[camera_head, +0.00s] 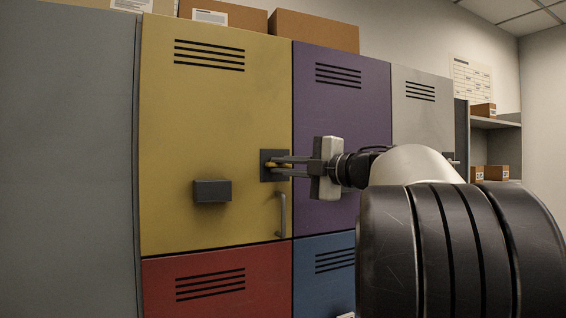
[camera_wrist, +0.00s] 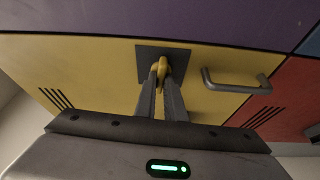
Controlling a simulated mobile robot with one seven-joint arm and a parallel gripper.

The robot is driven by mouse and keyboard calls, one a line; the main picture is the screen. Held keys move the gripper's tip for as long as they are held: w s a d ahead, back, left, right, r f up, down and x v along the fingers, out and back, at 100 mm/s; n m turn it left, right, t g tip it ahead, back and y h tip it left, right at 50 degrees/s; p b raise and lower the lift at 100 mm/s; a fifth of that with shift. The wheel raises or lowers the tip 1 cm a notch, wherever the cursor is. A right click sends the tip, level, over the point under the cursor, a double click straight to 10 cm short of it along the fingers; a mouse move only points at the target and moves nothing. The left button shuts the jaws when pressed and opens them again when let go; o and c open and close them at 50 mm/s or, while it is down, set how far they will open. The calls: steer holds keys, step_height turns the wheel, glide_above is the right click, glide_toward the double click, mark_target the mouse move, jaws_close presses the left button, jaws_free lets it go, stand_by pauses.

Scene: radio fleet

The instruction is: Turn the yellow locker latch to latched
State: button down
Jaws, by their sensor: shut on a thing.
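The yellow locker door (camera_head: 215,130) is closed, with vent slots near its top. Its latch is a small yellow knob (camera_wrist: 161,66) on a dark square plate (camera_head: 266,174) at the door's right edge; the plate also shows in the wrist view (camera_wrist: 181,54). My gripper (camera_head: 272,164) reaches in from the right. In the wrist view, its two fingers (camera_wrist: 161,80) are shut on the latch knob. The fingers partly hide the knob, and I cannot tell its exact turn angle.
A grey handle (camera_head: 281,214) sits just below the latch plate. A dark box (camera_head: 212,191) juts from the yellow door. Purple (camera_head: 340,120), red (camera_head: 215,285) and blue (camera_head: 325,275) lockers adjoin it. Cardboard boxes (camera_head: 315,30) stand on top.

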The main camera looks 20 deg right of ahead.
steer(key=shift+r+n, duration=0.1)
steer(key=shift+n, duration=0.4)
steer(key=c, duration=1.8)
jaws_free()
steer(key=shift+c, duration=0.2)
steer(key=b+v, duration=0.1)
steer(key=v, duration=1.6)
steer(key=shift+s+d+r, duration=0.15)
steer(key=shift+d+r, duration=0.05)
steer(key=shift+r, duration=0.05)
